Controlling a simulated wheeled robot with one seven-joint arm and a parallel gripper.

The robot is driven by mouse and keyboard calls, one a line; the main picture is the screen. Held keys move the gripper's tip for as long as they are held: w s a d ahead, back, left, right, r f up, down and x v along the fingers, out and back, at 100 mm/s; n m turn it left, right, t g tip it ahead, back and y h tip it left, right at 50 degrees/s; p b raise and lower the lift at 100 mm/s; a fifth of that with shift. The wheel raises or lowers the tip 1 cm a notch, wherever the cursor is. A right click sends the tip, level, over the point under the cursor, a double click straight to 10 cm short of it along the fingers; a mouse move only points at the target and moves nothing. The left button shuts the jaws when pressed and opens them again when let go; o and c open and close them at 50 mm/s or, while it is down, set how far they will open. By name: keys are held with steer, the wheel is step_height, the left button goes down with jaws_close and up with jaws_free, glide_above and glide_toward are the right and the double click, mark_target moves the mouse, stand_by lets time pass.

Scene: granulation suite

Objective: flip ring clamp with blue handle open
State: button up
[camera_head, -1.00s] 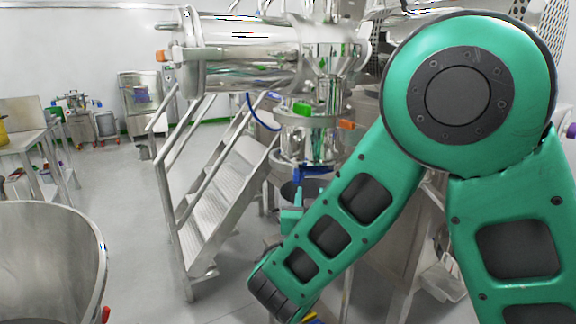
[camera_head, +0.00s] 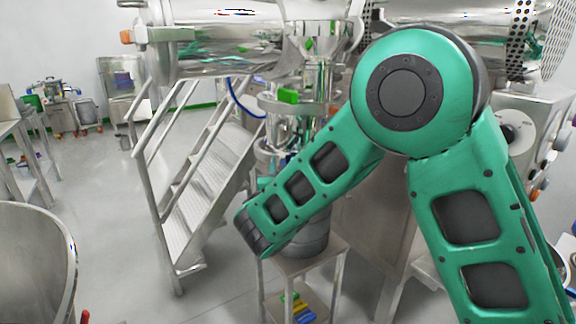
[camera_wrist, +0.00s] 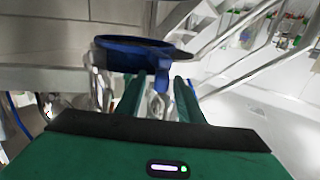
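In the wrist view a blue ring-shaped part (camera_wrist: 118,44) with a short blue handle (camera_wrist: 162,76) hanging from its right side is just ahead of my gripper. It looks like the ring clamp. My gripper (camera_wrist: 158,88) has its two green fingers apart, one on each side of the handle. I cannot tell whether the fingers touch it. In the head view my green arm covers the lower end of the steel column, and neither the blue handle nor my fingertips show clearly.
A large steel bowl (camera_head: 35,262) is front left. Floor between is clear.

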steer(key=shift+w, duration=0.65)
jaws_close()
steer(key=shift+d, duration=0.45)
steer(key=shift+a, duration=0.4)
steer(key=shift+w+d+m+h, duration=0.1)
steer(key=shift+w+m+h, duration=0.05)
steer(key=shift+m+h, duration=0.2)
